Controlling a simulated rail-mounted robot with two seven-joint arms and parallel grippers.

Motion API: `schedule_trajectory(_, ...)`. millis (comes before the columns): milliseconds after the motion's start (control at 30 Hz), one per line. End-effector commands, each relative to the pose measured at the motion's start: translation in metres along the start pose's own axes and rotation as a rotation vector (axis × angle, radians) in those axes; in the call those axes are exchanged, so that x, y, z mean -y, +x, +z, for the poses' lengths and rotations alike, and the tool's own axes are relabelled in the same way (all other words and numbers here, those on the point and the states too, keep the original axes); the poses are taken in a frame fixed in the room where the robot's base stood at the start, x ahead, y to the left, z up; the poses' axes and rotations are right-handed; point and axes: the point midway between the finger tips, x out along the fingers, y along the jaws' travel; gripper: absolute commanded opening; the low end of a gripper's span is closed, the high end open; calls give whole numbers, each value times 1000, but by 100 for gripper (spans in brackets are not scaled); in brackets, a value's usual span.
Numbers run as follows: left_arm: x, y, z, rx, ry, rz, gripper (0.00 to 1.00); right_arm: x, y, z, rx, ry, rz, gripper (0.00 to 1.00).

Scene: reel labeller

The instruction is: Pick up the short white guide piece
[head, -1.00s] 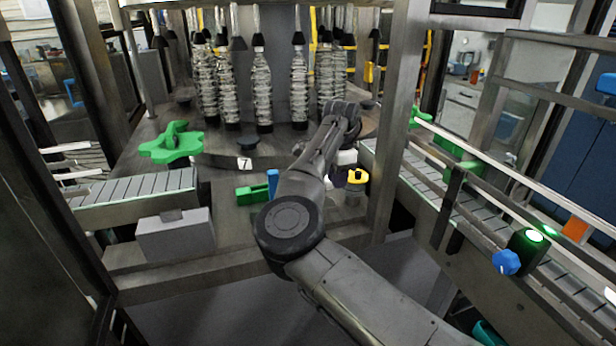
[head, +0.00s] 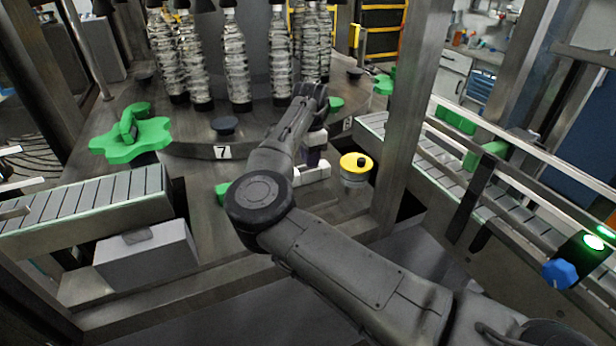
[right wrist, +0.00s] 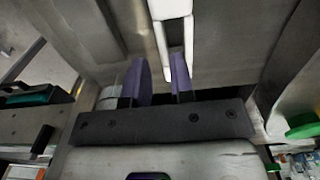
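A short white guide piece (head: 316,172) is on the machine deck just beyond my right arm in the head view, partly hidden by the arm. In the right wrist view a white piece (right wrist: 170,8), which looks like the same one, reaches down from the top edge to the fingers. My right gripper (right wrist: 162,78) has its two purple fingers apart, with the white piece's lower end close to the right finger. I cannot tell whether they touch. In the head view the right gripper (head: 312,156) is over the white piece. My left gripper is not in view.
A yellow-topped cylinder (head: 354,166) stands right of the white piece. A green star wheel (head: 130,138) is at left. A green block (head: 222,190) is partly behind my arm. Bottles (head: 237,65) hang behind. A steel post (head: 408,120) and a conveyor (head: 470,175) are at right.

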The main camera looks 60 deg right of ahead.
Motion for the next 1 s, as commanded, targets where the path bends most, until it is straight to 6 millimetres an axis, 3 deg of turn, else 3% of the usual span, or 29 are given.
schedule_trajectory(333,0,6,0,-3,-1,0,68,0,23,-1,0,0,-1,22)
schedule_trajectory(700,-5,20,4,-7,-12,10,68,-1,66,-2,1,0,0,22)
schedule_trajectory(1000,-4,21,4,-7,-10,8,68,-1,70,-3,-1,1,-1,22)
